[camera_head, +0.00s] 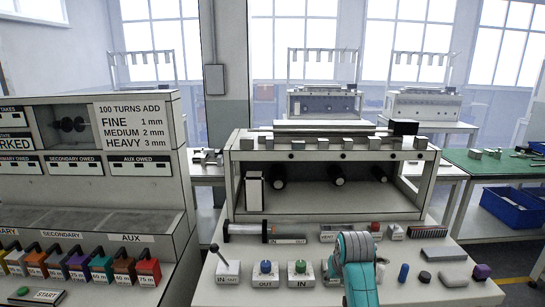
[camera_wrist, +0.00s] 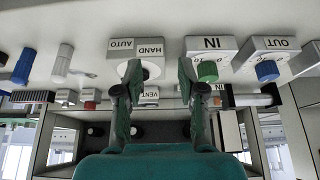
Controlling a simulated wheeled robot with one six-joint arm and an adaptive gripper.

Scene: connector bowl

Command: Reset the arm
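My gripper (camera_wrist: 160,78) shows in the wrist view as two dark fingers with teal pads. The fingers are apart, with nothing between them. They point toward a HAND/AUTO selector box (camera_wrist: 146,52) on the panel, which appears upside down here. I cannot tell whether a finger touches it. In the head view my teal arm (camera_head: 357,265) stands over the front of the workbench, right of the green-knobbed IN box (camera_head: 301,270). It hides most of the selector box, and the fingertips cannot be made out there.
A lever box (camera_head: 228,268) and a blue-knobbed OUT box (camera_head: 265,270) stand left of my arm. Small coloured parts lie to the right, including a purple knob (camera_head: 482,271). An open-fronted cabinet (camera_head: 330,145) rises behind.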

